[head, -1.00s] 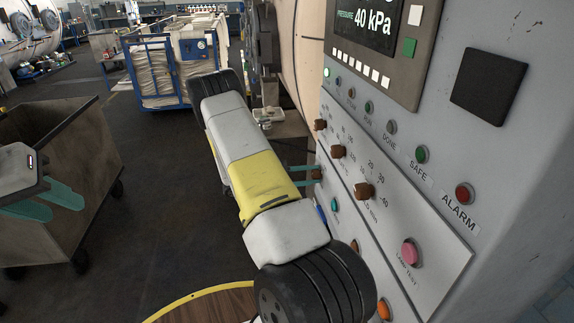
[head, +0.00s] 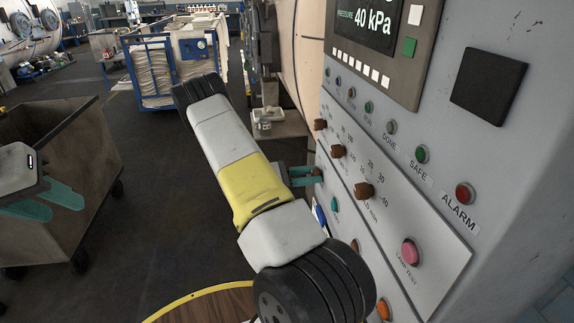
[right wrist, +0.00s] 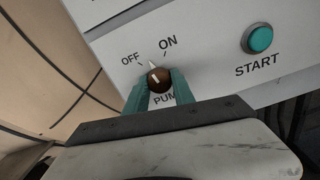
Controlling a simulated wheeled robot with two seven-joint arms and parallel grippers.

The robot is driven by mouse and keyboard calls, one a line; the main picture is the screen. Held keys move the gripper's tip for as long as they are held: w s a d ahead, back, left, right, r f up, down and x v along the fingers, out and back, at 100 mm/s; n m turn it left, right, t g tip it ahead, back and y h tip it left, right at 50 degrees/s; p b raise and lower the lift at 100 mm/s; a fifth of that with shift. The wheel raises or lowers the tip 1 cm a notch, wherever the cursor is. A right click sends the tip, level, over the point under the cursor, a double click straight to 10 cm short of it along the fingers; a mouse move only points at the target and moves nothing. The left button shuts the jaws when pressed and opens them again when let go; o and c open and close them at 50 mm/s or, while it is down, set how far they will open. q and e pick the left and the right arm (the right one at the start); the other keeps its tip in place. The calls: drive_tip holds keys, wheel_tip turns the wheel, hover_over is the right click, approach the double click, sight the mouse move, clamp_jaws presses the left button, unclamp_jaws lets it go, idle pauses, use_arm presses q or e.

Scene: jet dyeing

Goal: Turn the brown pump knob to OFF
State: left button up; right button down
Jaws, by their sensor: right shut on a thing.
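The brown pump knob (right wrist: 158,79) is on the grey panel, above the PUMP label and below the OFF and ON marks. A white pointer at its top edge points up and slightly left, between OFF and ON. My right gripper (right wrist: 155,90) is shut on the knob, with one teal finger on each side. In the head view the knob (head: 317,174) shows small at the fingertips, partly hidden by them. My left gripper (head: 50,202) is open and empty at the far left, away from the panel.
A green START button (right wrist: 259,39) is right of the knob. Other brown knobs (head: 364,190), a pink lamp test button (head: 411,252) and a red alarm light (head: 464,194) are on the panel. A brown cart (head: 75,150) stands left; the floor between is clear.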

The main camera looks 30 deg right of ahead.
drive_tip(key=shift+n, duration=2.3)
drive_tip(key=c, duration=1.1)
unclamp_jaws()
drive_tip(key=shift+o, duration=0.2)
drive_tip(key=shift+a, duration=0.1)
drive_tip(key=v, duration=0.7)
drive_tip(key=shift+a, duration=0.3)
drive_tip(key=shift+w, duration=0.1)
